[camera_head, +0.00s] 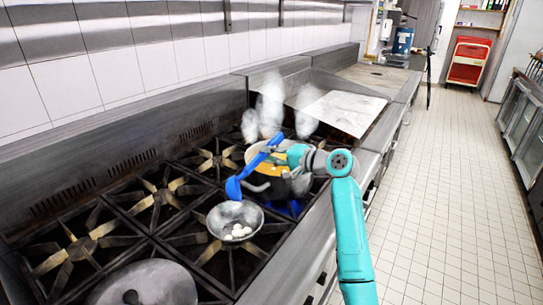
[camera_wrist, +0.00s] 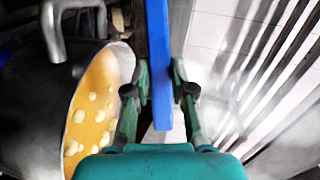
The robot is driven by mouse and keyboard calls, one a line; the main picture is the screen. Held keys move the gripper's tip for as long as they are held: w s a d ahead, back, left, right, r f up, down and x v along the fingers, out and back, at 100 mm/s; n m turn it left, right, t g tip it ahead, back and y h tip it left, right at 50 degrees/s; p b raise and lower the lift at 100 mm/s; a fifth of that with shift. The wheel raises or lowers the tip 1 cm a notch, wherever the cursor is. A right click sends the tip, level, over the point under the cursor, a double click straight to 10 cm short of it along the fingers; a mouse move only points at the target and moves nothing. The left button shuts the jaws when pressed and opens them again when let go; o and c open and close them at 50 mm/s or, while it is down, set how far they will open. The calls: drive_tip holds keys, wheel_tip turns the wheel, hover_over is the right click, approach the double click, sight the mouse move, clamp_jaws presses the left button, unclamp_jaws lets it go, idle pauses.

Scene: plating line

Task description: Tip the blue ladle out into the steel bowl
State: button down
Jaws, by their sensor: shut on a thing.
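The blue ladle (camera_head: 254,165) slants down to the left in the head view, with its head above the back rim of the steel bowl (camera_head: 218,226). The ladle's head looks tipped over, and I cannot see anything inside it. Several white round pieces (camera_head: 238,231) lie in the bowl. My gripper (camera_head: 279,149) is shut on the ladle's handle. The wrist view shows the blue handle (camera_wrist: 160,50) between the two fingers of my gripper (camera_wrist: 159,85); the ladle's head is out of that view.
A pot (camera_head: 255,153) of orange broth stands over blue flame behind the bowl, close to my gripper. It shows at left in the wrist view (camera_wrist: 40,95), with pale round pieces floating. Steam rises behind. A round lid (camera_head: 160,287) lies at front left. Burner grates surround the bowl.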

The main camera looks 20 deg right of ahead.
drive_tip(key=r+n+g+h, duration=0.1)
drive_tip(key=a+r+h, duration=0.1)
drive_tip(key=r, duration=0.1)
drive_tip(key=a+r+n+g+h, duration=0.1)
drive_tip(key=r, duration=0.1)
drive_tip(key=shift+w+a+r+n+g+h, duration=0.15)
drive_tip(key=shift+a+n+g+h, duration=0.15)
drive_tip(key=shift+h, duration=0.1)
drive_tip(key=w+a+r+n+g+h, duration=0.2)
drive_tip(key=a+r+n+h, duration=0.1)
drive_tip(key=a+r+h, duration=0.5)
drive_tip(key=shift+a+n+g, duration=0.2)
drive_tip(key=shift+n+g, duration=0.2)
idle(0.6)
idle(0.5)
